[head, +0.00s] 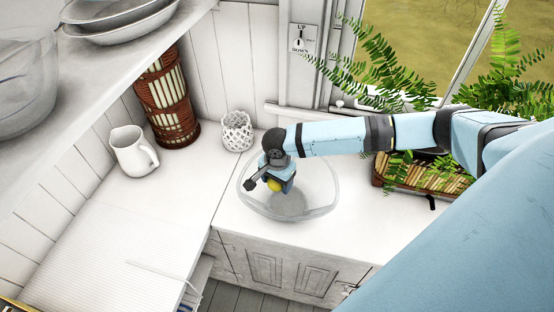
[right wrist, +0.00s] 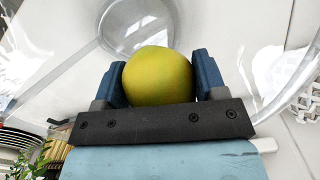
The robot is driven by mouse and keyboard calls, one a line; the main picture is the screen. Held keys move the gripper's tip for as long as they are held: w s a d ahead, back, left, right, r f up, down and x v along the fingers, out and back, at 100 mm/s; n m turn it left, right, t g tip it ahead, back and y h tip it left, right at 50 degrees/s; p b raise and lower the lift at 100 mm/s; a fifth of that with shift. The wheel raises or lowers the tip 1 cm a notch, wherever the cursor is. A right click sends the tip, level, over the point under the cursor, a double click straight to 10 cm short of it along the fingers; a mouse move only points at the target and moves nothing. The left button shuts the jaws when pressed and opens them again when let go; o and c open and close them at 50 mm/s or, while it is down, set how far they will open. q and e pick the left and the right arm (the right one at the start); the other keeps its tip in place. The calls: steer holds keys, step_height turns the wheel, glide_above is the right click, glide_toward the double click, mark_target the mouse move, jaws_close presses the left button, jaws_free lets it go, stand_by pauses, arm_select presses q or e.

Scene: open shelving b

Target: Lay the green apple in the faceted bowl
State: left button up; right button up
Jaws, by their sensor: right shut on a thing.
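The green apple (right wrist: 158,76) is yellow-green and sits between the two blue fingers of my right gripper (right wrist: 160,82), which is shut on it. In the head view a little of the apple (head: 274,186) shows below the right gripper (head: 276,180). A clear glass bowl (head: 318,198), which I take as the faceted bowl, stands on the white counter. The gripper and apple appear over the left part of this bowl; the apple's exact height above its bottom is hard to tell. The bowl's round base (right wrist: 135,30) shows beyond the apple in the right wrist view. My left gripper is not in view.
A white lattice pot (head: 237,133) stands behind the bowl. A white pitcher (head: 130,152) and a tall brown woven vase (head: 168,105) are to the left. A shelf with bowls (head: 118,25) overhangs the left; the left counter is mostly clear.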

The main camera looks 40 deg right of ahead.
mark_target(277, 187)
steer(key=shift+f+b, duration=0.4)
steer(key=shift+f, duration=1.3)
stand_by(0.7)
steer(key=o, duration=1)
steer(key=shift+o, duration=0.2)
steer(key=shift+r, duration=0.1)
